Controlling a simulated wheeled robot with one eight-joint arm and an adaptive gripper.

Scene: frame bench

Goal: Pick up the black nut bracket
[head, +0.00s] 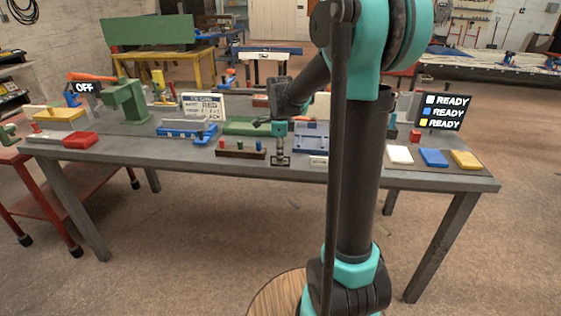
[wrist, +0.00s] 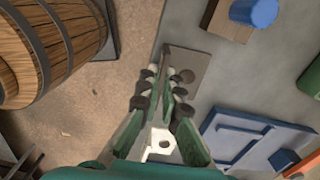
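My gripper (head: 280,153) points down at the front edge of the grey bench, left of my arm column in the head view. Its fingers also show in the wrist view (wrist: 167,85), close together over a dark flat plate (wrist: 200,70). A small dark piece with a pale outline (head: 280,161) is right under the fingertips in the head view; I take it to be the black nut bracket. In the wrist view the fingers cover whatever lies between them, so I cannot tell whether they hold it.
A peg rack (head: 240,153) stands close on the left, and a blue tray (head: 312,138) is behind to the right. A white piece with a hole (wrist: 160,143) lies near the fingers. A wooden barrel (wrist: 50,45) stands off the bench. White, blue and yellow blocks lie far right.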

